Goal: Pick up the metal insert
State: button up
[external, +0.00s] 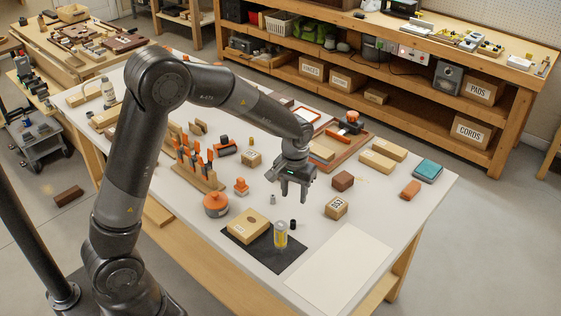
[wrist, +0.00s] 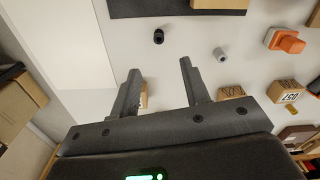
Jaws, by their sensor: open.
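The metal insert (external: 272,199) is a small grey cylinder standing on the white bench, left of my gripper in the external view. In the wrist view the metal insert (wrist: 220,54) lies to the right of the fingers, and its dark bore shows at one end. My gripper (external: 292,199) points down above the bench, open and empty. In the wrist view the fingers (wrist: 159,68) are apart with bare bench between their tips. A similar small black cylinder (external: 293,224) stands nearby; in the wrist view this black cylinder (wrist: 158,37) is just beyond the fingertips.
A dark mat (external: 237,240) carries a cardboard box (external: 248,228) and a clear yellow-filled container (external: 280,236). An orange part (external: 241,187) and a round orange-grey container (external: 216,205) stand left of the insert. Small wooden blocks (external: 336,208) are to the right. White bench surrounds the insert.

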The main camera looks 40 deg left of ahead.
aim_at(293, 221)
notch_tip(293, 221, down, 11)
jog(key=shift+s+d+r, duration=0.1)
jog(key=shift+s+r, duration=0.05)
dwell(0.4)
jog(key=shift+c, duration=0.4)
grip_shut()
